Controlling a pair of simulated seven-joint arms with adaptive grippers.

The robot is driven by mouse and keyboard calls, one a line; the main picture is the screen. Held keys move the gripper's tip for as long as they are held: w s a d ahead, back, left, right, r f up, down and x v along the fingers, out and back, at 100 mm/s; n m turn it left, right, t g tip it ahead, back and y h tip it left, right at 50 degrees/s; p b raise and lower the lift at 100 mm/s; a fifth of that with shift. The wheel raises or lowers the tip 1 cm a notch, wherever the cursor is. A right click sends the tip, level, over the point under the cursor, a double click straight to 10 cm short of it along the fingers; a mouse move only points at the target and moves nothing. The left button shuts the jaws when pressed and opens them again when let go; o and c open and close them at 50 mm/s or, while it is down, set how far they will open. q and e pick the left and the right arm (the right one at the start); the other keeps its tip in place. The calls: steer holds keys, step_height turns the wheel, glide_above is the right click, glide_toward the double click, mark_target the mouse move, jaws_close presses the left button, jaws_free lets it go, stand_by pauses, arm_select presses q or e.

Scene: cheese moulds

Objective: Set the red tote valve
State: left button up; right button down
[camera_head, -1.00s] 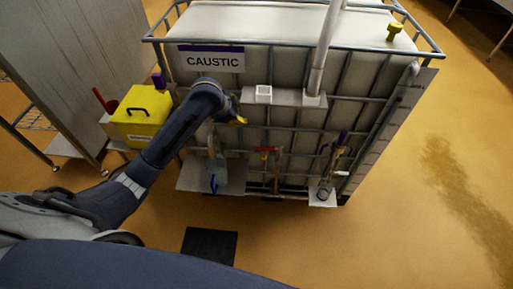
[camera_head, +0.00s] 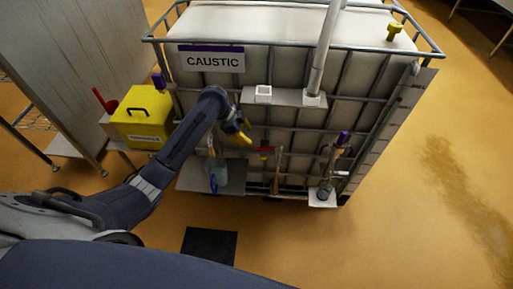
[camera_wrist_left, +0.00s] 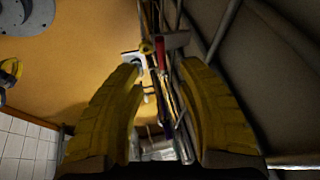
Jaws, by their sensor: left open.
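The red tote valve handle (camera_head: 265,150) is a small red piece low on the front of the caged white tote (camera_head: 290,78) labelled CAUSTIC. It also seems to show in the left wrist view as a red bar (camera_wrist_left: 173,40) beyond the fingertips. My left gripper (camera_head: 243,136), with yellow fingers, is just up and left of the handle in the head view, apart from it. In the left wrist view my left gripper (camera_wrist_left: 160,75) is open, with the red part seen ahead between and above the fingertips. My right gripper is not in view.
A yellow box (camera_head: 143,117) with a red item beside it stands left of the tote. A clear jug (camera_head: 217,172) sits on a low shelf beneath my left gripper. A white shelf (camera_head: 284,97) juts out above the valve. A small stand (camera_head: 322,199) is at right. Floor at right is clear.

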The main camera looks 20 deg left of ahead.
mark_target(257, 148)
arm_select(q)
steer(key=x, duration=1.1)
steer(key=shift+w+d+f, duration=0.1)
steer(key=shift+d+f, duration=0.05)
steer(key=shift+f, duration=0.2)
jaws_close()
